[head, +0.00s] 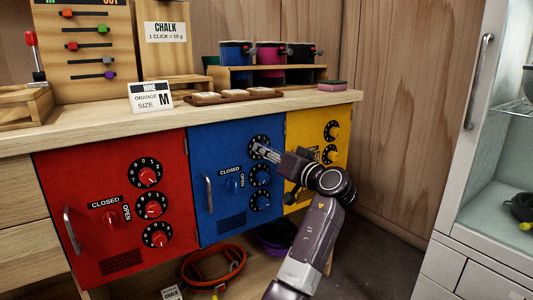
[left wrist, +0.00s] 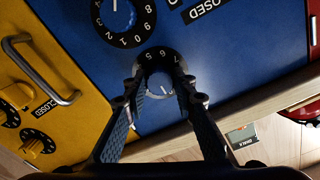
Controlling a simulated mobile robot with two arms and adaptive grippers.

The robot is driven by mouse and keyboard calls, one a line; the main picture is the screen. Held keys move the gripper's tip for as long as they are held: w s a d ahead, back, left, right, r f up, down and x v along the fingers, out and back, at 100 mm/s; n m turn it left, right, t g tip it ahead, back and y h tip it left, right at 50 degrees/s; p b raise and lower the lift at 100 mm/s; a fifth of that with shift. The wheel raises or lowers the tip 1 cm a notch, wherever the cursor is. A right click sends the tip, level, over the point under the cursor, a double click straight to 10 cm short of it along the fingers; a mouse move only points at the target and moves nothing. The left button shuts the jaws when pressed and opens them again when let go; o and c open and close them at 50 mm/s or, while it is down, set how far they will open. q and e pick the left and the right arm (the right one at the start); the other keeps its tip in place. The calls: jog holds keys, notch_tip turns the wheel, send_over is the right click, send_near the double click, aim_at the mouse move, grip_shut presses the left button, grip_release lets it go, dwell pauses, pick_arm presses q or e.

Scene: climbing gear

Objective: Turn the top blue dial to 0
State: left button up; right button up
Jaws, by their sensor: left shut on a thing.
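The blue door (head: 206,150) has a column of black dials with blue knobs. The top blue dial (head: 257,140) is partly covered by my left gripper (head: 261,150). In the left wrist view the two fingers (left wrist: 163,84) close around the knob of this dial (left wrist: 160,56), touching it from both sides. The digits 5, 6 and 7 show on its rim; the knob's pointer setting is not clear. The middle blue dial (head: 260,175) and bottom blue dial (head: 261,200) are clear of the gripper. My right gripper is out of view.
A red door (head: 90,180) with dials is left, a yellow door (head: 305,165) right. A handle (head: 209,195) and a latch knob marked CLOSED (head: 233,186) sit on the blue door. The wooden counter (head: 190,118) overhangs just above the dial.

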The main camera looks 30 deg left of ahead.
pick_arm(q)
jog(key=shift+f, duration=0.1)
jog(key=o, duration=1.1)
jog(key=shift+o, duration=0.2)
jog(key=v, duration=1.2)
jog(key=shift+w, duration=0.1)
